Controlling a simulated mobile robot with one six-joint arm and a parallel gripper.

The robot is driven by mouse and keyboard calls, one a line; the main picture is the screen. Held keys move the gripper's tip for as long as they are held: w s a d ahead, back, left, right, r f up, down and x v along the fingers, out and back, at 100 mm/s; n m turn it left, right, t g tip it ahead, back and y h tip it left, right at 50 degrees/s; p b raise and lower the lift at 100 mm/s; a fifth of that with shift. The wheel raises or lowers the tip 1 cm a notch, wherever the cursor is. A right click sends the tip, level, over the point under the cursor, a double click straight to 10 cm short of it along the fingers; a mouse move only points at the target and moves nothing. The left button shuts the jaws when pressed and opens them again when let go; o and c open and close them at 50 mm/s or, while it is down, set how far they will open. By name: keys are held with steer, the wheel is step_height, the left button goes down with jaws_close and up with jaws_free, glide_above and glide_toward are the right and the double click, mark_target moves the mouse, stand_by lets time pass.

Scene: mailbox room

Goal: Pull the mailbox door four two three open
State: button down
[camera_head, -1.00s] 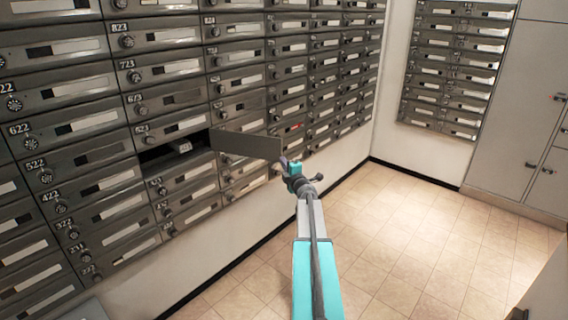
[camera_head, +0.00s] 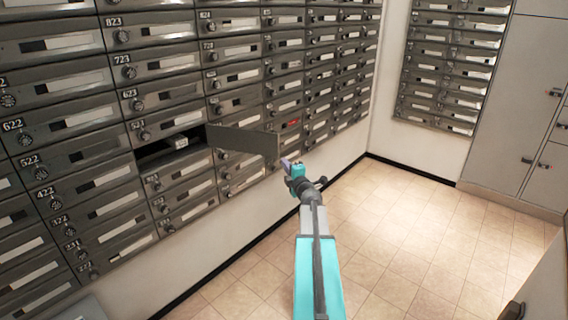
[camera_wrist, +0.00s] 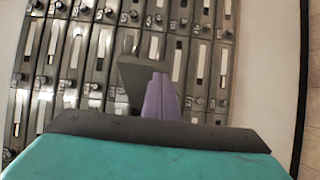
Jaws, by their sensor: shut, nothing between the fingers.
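The open mailbox door (camera_head: 245,143) is a dark grey panel. It stands out from the wall at the right side of an open compartment (camera_head: 170,150), directly below the door labelled 523. Its own number is not readable. A small pale labelled item (camera_head: 181,142) shows in the opening. My gripper (camera_head: 287,163) has purple fingers and is at the door's free outer end. In the wrist view the fingers (camera_wrist: 160,96) are shut and empty, just right of the grey door panel (camera_wrist: 135,82). I cannot tell whether they touch it.
Closed mailboxes (camera_head: 150,68) surround the opening, with round dials and label slots. A second mailbox bank (camera_head: 450,70) hangs on the far wall beside grey cabinets (camera_head: 520,110). The tiled floor (camera_head: 400,220) right of my arm is clear.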

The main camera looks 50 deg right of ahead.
steer(key=v, duration=0.8)
steer(key=shift+b, duration=0.45)
